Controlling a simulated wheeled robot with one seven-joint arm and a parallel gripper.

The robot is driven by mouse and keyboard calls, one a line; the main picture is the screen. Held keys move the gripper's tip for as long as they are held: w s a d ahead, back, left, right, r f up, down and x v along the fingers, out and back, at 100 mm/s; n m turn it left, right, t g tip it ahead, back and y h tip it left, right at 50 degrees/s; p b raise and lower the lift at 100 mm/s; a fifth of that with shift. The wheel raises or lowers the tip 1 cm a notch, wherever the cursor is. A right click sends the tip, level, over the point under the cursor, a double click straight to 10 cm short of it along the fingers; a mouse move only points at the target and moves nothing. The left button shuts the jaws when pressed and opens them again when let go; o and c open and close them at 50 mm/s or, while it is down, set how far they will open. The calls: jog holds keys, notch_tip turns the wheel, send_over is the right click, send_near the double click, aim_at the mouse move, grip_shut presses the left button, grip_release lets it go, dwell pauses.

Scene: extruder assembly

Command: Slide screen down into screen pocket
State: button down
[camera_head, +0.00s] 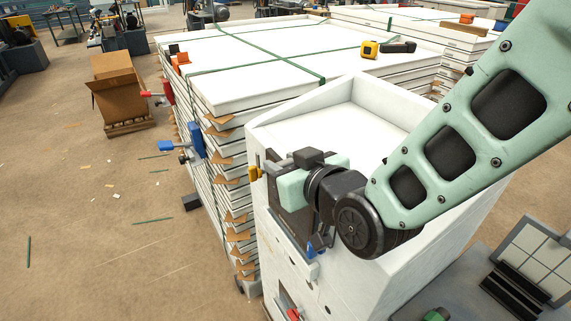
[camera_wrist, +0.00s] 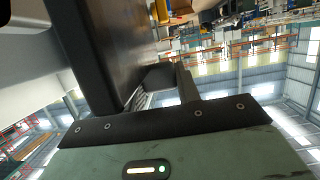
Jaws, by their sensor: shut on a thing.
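The screen, a dark flat plate (camera_head: 290,219), stands upright against the left-facing side of the white machine (camera_head: 395,225). My gripper (camera_head: 287,176) is shut on its upper part. In the wrist view the screen (camera_wrist: 121,38) shows as a brown-grey sheet with a black edge, reaching up from between my gripper's dark fingers (camera_wrist: 168,82). A pale bracket (camera_head: 306,268) with a blue piece (camera_head: 314,248) is at the screen's lower end. The screen pocket cannot be clearly made out; the plate and my wrist cover that area, so how deep the screen sits cannot be told.
A tall stack of white panels (camera_head: 262,97) with green straps stands close behind the machine. Blue (camera_head: 195,141) and red (camera_head: 168,91) clamps stick out from its left side. The floor at left is mostly clear.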

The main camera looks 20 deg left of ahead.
jog(key=shift+f+b, duration=0.95)
jog(key=shift+b, duration=0.15)
jog(key=shift+r, duration=0.15)
dwell(0.3)
jog(key=shift+r+p, duration=0.35)
jog(key=shift+r, duration=0.25)
jog(key=shift+b, duration=0.8)
dwell(1.5)
